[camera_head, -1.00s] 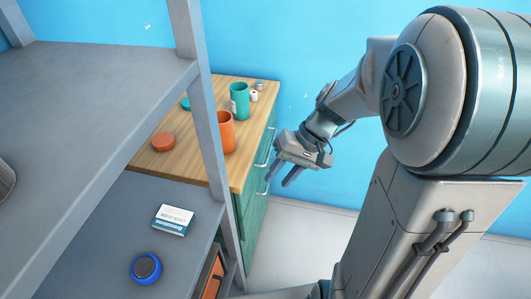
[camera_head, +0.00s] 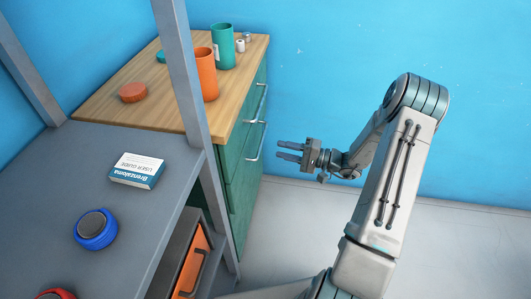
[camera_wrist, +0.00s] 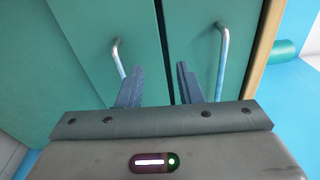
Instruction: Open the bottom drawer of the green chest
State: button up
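The green chest (camera_head: 237,180) stands behind the grey shelf post, with its drawer fronts facing right. Metal drawer handles (camera_head: 257,143) show on its front. In the wrist view, two green drawer fronts lie side by side, with one handle (camera_wrist: 118,58) left of the fingers and another handle (camera_wrist: 222,60) right of them. The wooden top is at the right there, so the left handle is the lower one. My gripper (camera_head: 279,151) points at the chest front, apart from it. Its fingers (camera_wrist: 160,82) are open with nothing between them.
The wooden top (camera_head: 160,95) holds an orange cup (camera_head: 206,75), a teal cup (camera_head: 223,48) and an orange disc (camera_head: 133,92). The grey shelf (camera_head: 70,165) and its post (camera_head: 182,75) stand at left. Bare floor (camera_head: 290,230) lies before the chest.

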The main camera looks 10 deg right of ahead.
jog(key=w+d+f+m+t+h+b, duration=0.25)
jog(key=d+f+t, duration=0.35)
jog(key=f, duration=0.4)
jog(key=w+a+r+m+b, duration=0.1)
jog(key=w+a+r+b, duration=0.1)
jog(key=w+a, duration=0.7)
jog(key=shift+w+a+r+y, duration=0.2)
jog(key=shift+a+r+y, duration=0.15)
jog(key=shift+a+r, duration=0.1)
grip_shut()
